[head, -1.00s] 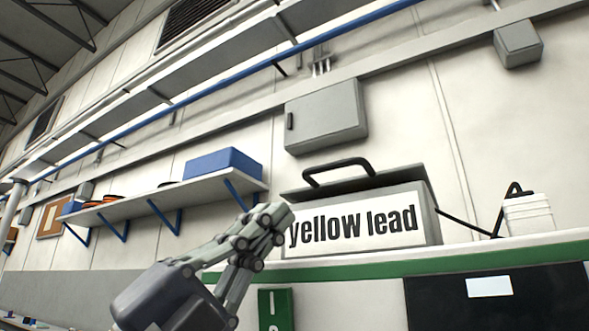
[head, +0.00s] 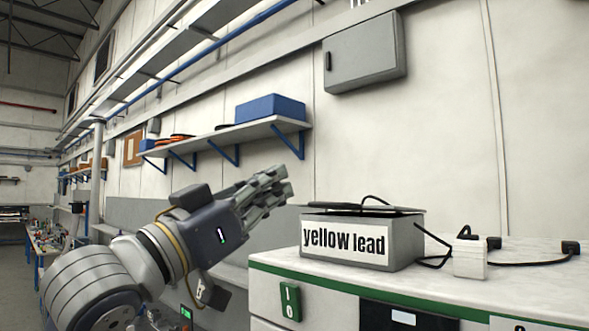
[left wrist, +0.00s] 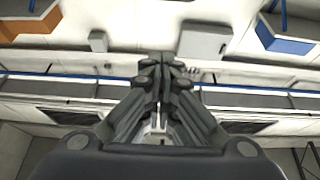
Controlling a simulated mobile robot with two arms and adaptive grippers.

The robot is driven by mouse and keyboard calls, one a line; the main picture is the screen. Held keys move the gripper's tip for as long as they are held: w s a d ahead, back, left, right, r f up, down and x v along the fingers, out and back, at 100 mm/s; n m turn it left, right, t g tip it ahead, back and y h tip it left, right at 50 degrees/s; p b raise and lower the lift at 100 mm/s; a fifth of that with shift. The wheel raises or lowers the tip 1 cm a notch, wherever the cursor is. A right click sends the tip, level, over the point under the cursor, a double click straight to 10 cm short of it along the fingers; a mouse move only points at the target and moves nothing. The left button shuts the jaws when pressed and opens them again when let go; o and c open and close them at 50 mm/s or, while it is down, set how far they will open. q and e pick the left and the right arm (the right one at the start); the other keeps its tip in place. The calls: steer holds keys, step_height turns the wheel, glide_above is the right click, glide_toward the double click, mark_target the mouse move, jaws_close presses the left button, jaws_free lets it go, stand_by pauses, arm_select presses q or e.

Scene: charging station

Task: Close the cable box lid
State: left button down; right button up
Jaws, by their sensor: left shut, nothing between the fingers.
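The cable box (head: 406,247) is a grey box with a white "yellow lead" label on its front, standing on the white counter. Its dark lid (head: 345,208) with a black handle lies flat, or nearly flat, across the top; I cannot tell if it is fully seated. My left gripper (head: 277,183) is shut and empty, in the air to the left of the box and a little higher than the lid, apart from it. In the left wrist view the shut fingers (left wrist: 163,65) point at the wall, and the box is not visible there. My right gripper is not in view.
The counter (head: 500,282) has a green front edge. A white block (head: 470,259) and black cables lie right of the box. A wall shelf (head: 225,137) with a blue bin (head: 270,108) and a grey wall cabinet (head: 365,55) are above. Air above the box is free.

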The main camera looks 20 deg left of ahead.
mark_target(356, 208)
arm_select(q)
steer(key=p+x, duration=0.5)
steer(key=x, duration=0.4)
steer(key=f, duration=0.2)
steer(key=w+f+p, duration=0.1)
steer(key=f, duration=0.1)
steer(key=shift+a, duration=0.1)
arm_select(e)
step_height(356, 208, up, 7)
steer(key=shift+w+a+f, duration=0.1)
arm_select(q)
step_height(356, 208, down, 3)
steer(key=t+h+b, duration=0.1)
steer(key=t+b, duration=0.1)
steer(key=b, duration=0.6)
steer(key=shift+s+f+t, duration=0.1)
steer(key=shift+s+t, duration=0.05)
steer(key=shift+t, duration=0.25)
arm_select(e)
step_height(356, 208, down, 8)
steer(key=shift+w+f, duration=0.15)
